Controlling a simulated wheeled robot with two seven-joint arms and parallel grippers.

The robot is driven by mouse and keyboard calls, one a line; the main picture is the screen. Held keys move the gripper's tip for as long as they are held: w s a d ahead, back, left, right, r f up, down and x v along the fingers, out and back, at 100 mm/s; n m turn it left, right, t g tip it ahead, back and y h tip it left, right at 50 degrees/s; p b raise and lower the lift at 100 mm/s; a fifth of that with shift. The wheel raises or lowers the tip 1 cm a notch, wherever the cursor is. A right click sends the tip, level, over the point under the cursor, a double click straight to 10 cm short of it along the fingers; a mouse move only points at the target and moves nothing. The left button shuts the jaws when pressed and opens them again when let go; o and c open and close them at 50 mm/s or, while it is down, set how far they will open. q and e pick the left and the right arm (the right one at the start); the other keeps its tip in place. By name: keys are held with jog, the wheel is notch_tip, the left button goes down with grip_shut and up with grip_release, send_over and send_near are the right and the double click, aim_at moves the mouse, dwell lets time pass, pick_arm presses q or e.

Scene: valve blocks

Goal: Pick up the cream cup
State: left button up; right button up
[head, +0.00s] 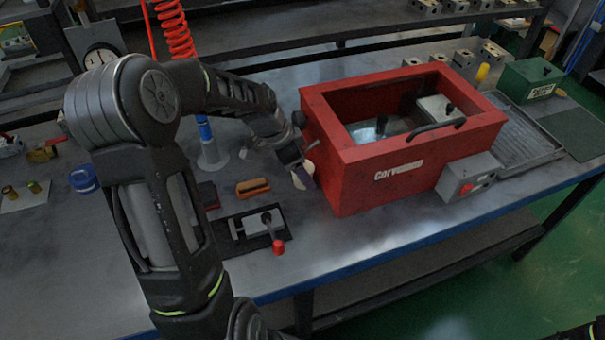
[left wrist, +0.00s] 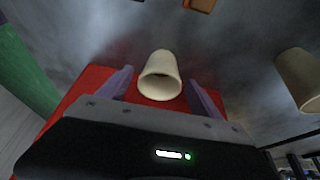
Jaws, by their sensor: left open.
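A cream cup (left wrist: 160,77) shows in the left wrist view between the two purple fingers of my left gripper (left wrist: 159,84), with gaps on both sides and its open rim toward the camera. My left gripper is open and holds nothing. In the head view my left gripper (head: 301,176) is low over the bench beside the left wall of the red box, and part of a cream thing (head: 310,168) shows at its fingers, mostly hidden. A second cup-like tan thing (left wrist: 300,78) is at the right of the wrist view.
The red box (head: 385,182) stands immediately right of the gripper. An orange-brown block (head: 253,188) and a black plate with a red-knobbed lever (head: 278,246) lie to the left and front. A blue-topped white stand (head: 208,150) is behind my arm. Bare bench lies in front of the gripper.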

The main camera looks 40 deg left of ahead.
pick_arm(q)
jog(key=shift+w+d+f, duration=0.1)
jog(key=shift+f, duration=0.3)
jog(key=c, duration=1.6)
jog(key=shift+r, duration=0.15)
